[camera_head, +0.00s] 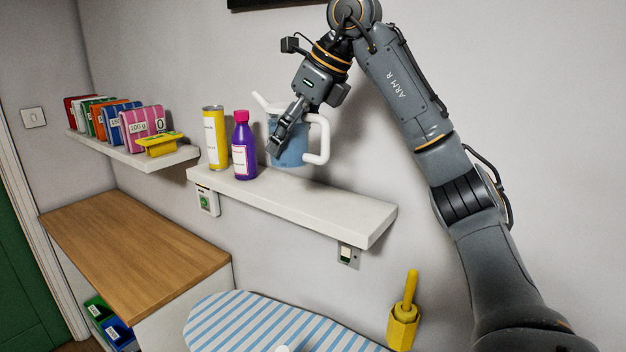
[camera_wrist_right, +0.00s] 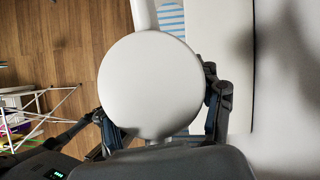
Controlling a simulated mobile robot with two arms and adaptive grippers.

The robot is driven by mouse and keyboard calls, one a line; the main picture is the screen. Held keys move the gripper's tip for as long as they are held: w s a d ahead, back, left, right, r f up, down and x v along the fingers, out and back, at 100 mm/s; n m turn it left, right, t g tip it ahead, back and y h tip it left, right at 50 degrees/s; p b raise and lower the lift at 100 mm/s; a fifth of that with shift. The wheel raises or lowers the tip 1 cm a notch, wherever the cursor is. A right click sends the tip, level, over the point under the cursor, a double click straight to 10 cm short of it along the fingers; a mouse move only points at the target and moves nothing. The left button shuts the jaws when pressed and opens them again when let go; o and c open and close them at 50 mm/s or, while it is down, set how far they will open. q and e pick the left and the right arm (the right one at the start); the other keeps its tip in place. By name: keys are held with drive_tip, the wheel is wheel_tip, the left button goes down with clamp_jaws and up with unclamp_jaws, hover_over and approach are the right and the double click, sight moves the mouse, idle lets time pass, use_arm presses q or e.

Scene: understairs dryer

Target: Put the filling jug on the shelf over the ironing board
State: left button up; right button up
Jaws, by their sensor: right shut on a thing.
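The filling jug (camera_head: 291,153) is light blue with a white spout, lid and handle. It is upright at the shelf over the ironing board (camera_head: 300,204), right of the purple bottle. I cannot tell whether its base touches the shelf or is just above it. My right gripper (camera_head: 284,138) is shut on the jug, with a finger across its front. In the right wrist view the jug's round white top (camera_wrist_right: 150,87) sits between the fingers. The striped ironing board (camera_head: 265,325) is below the shelf. My left gripper is not in view.
A purple bottle (camera_head: 243,150) and a yellow can (camera_head: 215,138) stand on the shelf's left part. The shelf's right part is clear. Another shelf (camera_head: 150,158) holds several coloured packets and a yellow scale (camera_head: 161,144). A yellow brush holder (camera_head: 402,325) is below right.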

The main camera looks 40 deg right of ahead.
drive_tip(key=d+f, duration=0.2)
drive_tip(key=d, duration=0.1)
drive_tip(key=s+d+f+p, duration=0.1)
drive_tip(key=d+f, duration=0.2)
drive_tip(key=d, duration=0.1)
drive_tip(key=d+f, duration=0.3)
drive_tip(key=d, duration=0.1)
drive_tip(key=shift+s+p, duration=0.2)
drive_tip(key=shift+p, duration=0.15)
drive_tip(key=shift+d+f, duration=0.2)
drive_tip(key=shift+f, duration=0.8)
drive_tip(key=shift+d+f, duration=0.2)
drive_tip(key=shift+f, duration=0.75)
drive_tip(key=shift+a, duration=0.1)
drive_tip(key=o, duration=1.4)
